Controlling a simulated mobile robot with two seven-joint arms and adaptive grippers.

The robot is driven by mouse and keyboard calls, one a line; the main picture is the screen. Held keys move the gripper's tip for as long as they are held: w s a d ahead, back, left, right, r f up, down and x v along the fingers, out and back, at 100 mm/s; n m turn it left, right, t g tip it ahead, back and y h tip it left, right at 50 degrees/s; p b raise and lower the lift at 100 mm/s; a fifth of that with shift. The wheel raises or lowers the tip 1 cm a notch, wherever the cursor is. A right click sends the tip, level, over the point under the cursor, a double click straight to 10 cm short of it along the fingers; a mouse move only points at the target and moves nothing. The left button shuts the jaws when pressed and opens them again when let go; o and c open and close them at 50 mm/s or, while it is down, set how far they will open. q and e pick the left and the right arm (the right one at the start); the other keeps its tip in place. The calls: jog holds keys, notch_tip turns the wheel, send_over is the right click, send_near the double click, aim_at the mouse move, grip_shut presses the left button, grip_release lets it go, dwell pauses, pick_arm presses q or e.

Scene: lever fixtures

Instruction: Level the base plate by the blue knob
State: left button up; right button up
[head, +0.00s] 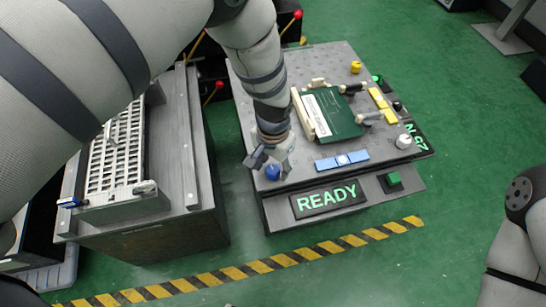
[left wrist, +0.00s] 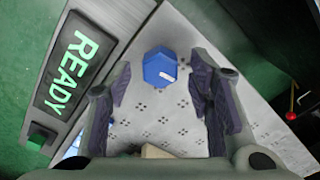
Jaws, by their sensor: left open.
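The blue knob (head: 272,172) sits at the near left corner of the grey base plate (head: 300,65). In the left wrist view the blue knob (left wrist: 158,64) shows from above, with a short white mark on its top. My left gripper (head: 268,157) is open over that corner, pointing down. In the left wrist view my left gripper (left wrist: 160,82) has one finger on each side of the knob's line, with visible gaps. Whether the fingertips reach down to the knob's height I cannot tell. My right gripper is out of view; only part of my right arm shows.
A green board (head: 342,115) is fixed on the plate. A blue bar (head: 342,160), a yellow knob (head: 355,67) and a white knob (head: 403,142) are on it too. A lit READY sign (head: 328,198) is on the front. A grey bench (head: 178,150) stands close at left.

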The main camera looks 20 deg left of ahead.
aim_at(273, 169)
pick_arm(q)
notch_tip(273, 169, up, 11)
dwell(0.4)
jog(key=s+a+f+n+g+p, duration=0.1)
jog(key=s+a+f+p, duration=0.2)
jog(key=s, duration=0.7)
jog(key=s+a+f+n+g+p, duration=0.1)
jog(key=s+a+f+p, duration=0.15)
jog(key=s, duration=0.65)
jog(key=s+a+r+p, duration=0.1)
jog(key=s+a, duration=0.1)
jog(key=s, duration=0.7)
jog(key=s+a+r+n+p, duration=0.1)
jog(key=s+a+r, duration=0.1)
jog(key=s, duration=0.8)
jog(key=shift+r+n+p, duration=0.25)
jog(key=shift+n+p, duration=0.05)
jog(key=shift+p, duration=0.1)
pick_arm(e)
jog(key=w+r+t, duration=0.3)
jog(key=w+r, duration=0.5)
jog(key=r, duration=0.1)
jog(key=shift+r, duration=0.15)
